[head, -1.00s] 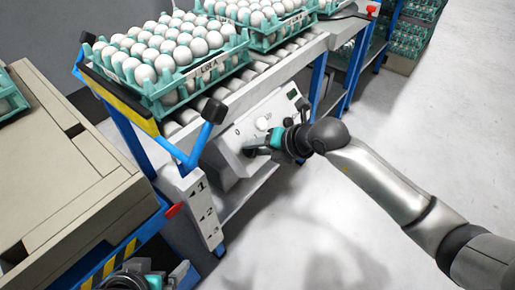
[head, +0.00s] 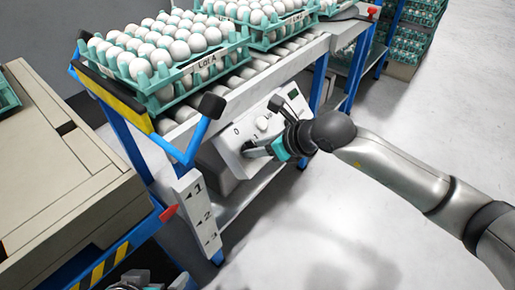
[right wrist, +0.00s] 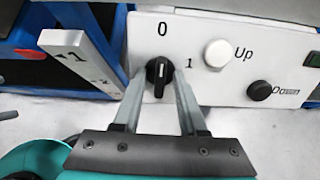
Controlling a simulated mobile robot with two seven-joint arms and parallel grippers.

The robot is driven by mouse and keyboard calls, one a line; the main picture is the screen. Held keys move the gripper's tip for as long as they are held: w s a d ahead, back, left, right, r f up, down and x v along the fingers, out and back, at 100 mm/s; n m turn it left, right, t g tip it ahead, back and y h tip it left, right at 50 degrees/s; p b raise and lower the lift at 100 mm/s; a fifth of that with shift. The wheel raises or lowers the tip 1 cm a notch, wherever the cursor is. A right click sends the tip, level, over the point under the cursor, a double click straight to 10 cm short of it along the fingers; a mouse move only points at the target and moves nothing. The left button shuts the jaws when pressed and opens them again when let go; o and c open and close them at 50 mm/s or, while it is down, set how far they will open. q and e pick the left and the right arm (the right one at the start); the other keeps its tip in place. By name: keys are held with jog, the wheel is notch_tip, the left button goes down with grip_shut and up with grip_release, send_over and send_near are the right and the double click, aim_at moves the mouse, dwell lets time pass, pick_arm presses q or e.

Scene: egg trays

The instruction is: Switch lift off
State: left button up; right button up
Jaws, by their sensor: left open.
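The lift's pale control panel (head: 268,122) is on the side of the roller table. In the right wrist view its black rotary switch (right wrist: 159,74) has a white mark pointing up towards the "0"; the "1" is to its right. My right gripper (right wrist: 160,82) has one finger on each side of the switch. I cannot tell whether both fingers press on it. In the head view the right gripper (head: 250,151) is at the panel and hides most of the switch. My left gripper (head: 135,285) is open at the bottom edge, mostly cut off, away from the panel.
A white Up button (right wrist: 217,54) and a black Down button (right wrist: 260,90) are right of the switch. Egg trays (head: 205,66) stand on the rollers above. A blue handle (head: 190,150) and a numbered post (head: 200,212) are left of the panel. The floor at right is clear.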

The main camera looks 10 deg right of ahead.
jog(key=p+v, duration=0.5)
jog(key=v, duration=0.3)
jog(key=shift+s+r, duration=0.15)
jog(key=shift+r, duration=0.05)
jog(key=shift+d, duration=0.1)
